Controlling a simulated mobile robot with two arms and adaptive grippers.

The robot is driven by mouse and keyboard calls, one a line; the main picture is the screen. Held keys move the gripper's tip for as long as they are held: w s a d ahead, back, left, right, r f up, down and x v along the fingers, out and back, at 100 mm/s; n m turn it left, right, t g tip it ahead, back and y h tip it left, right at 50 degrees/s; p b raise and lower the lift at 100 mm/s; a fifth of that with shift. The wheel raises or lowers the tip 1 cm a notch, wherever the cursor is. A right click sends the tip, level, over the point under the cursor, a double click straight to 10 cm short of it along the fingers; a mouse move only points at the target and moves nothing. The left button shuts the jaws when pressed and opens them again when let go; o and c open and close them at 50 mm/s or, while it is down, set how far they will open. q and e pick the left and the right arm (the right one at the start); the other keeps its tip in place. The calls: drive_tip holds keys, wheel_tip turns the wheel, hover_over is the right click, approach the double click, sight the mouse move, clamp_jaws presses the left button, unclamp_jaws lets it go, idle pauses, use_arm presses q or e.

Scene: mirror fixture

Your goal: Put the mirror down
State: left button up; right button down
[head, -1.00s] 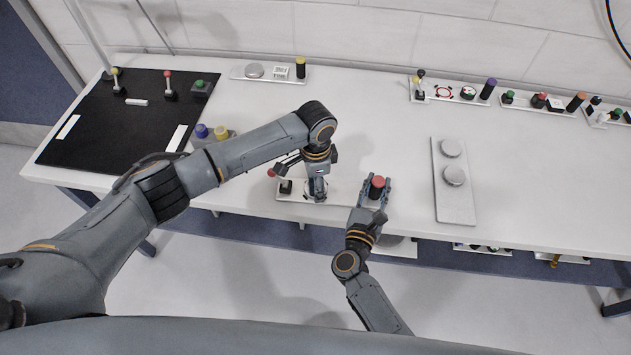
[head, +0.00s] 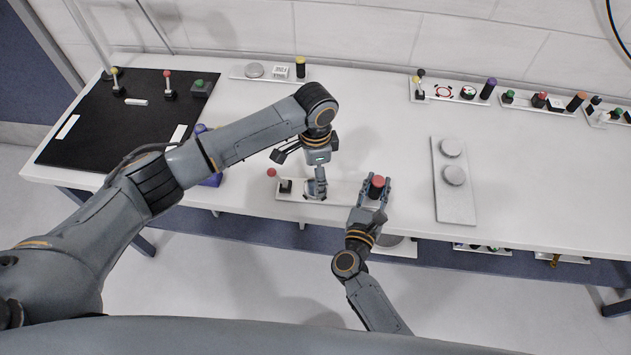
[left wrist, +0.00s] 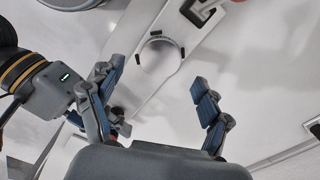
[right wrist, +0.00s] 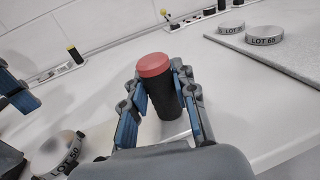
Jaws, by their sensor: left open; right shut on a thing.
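The mirror (right wrist: 60,152), a low round disc marked LOT 50, stands at the lower left of the right wrist view. In the left wrist view a round disc, seemingly the same mirror (left wrist: 158,55), lies on a white plate between small black pads. My left gripper (head: 300,172) is open and empty above it, fingers spread to either side and seemingly clear of it. The fixture plate (head: 345,190) lies along the table's front edge. My right gripper (head: 376,190) is shut on a black post with a red cap (right wrist: 155,66) at the plate's right end. My left fingers partly hide the mirror in the head view.
A plate with two discs (head: 456,208) lies to the right; its discs show LOT labels in the right wrist view. A red-knobbed lever (head: 285,186) stands at the fixture's left end. A black mat (head: 95,130) lies at left. The table's middle back is clear.

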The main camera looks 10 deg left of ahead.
use_arm(q)
wheel_tip(320, 180, up, 8)
idle(0.9)
